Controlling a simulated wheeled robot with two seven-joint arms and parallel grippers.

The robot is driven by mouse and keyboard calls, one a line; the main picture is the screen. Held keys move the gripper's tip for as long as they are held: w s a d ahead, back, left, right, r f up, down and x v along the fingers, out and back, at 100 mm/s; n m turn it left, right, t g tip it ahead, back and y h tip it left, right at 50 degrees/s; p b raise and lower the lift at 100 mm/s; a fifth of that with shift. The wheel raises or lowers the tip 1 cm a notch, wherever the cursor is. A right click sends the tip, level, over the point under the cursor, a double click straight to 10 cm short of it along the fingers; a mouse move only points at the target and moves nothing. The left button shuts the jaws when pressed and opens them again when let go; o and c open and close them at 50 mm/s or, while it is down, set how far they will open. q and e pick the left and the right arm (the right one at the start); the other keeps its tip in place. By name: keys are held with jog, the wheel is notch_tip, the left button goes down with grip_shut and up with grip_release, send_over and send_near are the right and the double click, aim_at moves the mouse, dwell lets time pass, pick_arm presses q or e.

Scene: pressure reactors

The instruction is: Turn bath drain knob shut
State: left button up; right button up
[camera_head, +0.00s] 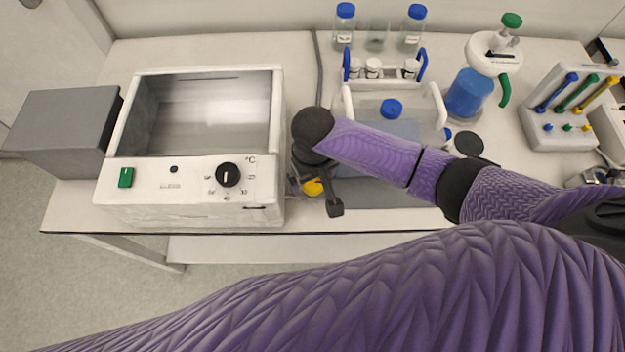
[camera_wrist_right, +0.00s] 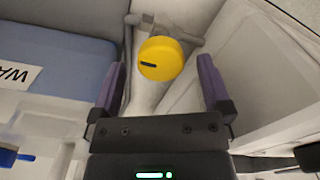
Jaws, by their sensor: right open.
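The bath drain knob is a round yellow knob with a dark slot mark, centred in the right wrist view (camera_wrist_right: 161,58). In the head view a small part of the yellow knob (camera_head: 313,187) shows at the right side of the white water bath (camera_head: 120,200), partly covered by my right gripper. My right gripper (camera_head: 325,196) is open beside the bath. In the right wrist view its two purple-sided fingers (camera_wrist_right: 162,92) stand apart on either side of the knob, which appears beyond them and untouched. My left gripper is not in view.
The bath has a black dial (camera_head: 228,174) and a green switch (camera_head: 126,177) on its front. A grey box (camera_head: 62,130) is at the left. The gap around the knob is narrow.

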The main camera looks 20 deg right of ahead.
jog(key=shift+f, duration=0.4)
